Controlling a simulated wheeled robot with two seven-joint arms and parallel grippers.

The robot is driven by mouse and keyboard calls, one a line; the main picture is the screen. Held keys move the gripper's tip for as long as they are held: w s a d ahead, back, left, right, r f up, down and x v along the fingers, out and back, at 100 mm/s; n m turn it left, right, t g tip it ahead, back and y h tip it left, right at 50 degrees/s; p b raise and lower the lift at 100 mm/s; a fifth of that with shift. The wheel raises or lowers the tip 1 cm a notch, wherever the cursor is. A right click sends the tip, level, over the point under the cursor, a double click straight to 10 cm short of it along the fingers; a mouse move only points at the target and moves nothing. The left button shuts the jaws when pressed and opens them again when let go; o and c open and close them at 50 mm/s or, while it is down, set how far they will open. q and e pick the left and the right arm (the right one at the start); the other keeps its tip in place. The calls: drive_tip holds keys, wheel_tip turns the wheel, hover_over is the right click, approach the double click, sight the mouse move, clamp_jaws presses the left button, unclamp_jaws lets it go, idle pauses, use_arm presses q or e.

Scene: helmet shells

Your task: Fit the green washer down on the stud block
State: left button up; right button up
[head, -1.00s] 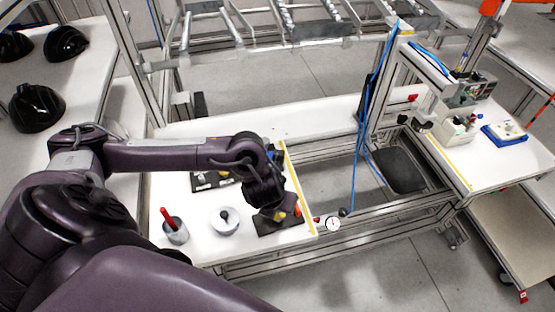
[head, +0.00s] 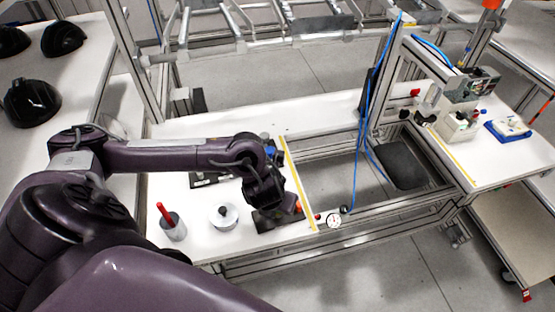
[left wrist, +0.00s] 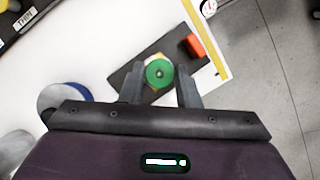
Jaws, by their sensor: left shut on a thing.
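The green washer (left wrist: 159,73) shows in the left wrist view as a disc with a pale spot at its centre. My left gripper (left wrist: 160,84) is shut on it, with one finger on each side. An orange-red block (left wrist: 195,45) stands at the plate's other end. In the head view my left gripper (head: 268,204) is low over the dark plate (head: 264,224) and hides the washer. My right gripper is not in view.
A grey cup with a red stick (head: 172,225) and a round white item with a dark knob (head: 223,216) stand left of the plate. A yellow strip (head: 298,185) marks the table's right edge, beside an open frame. A dial (head: 333,221) is just beyond.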

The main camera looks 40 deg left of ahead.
use_arm(q)
drive_tip(key=shift+f+b, duration=0.4)
drive_tip(key=shift+f, duration=0.1)
drive_tip(key=o, duration=1)
drive_tip(key=shift+r, duration=0.15)
drive_tip(key=p+v, duration=0.2)
drive_tip(key=v, duration=0.5)
drive_tip(key=shift+s+r, duration=0.2)
drive_tip(key=shift+r, duration=0.1)
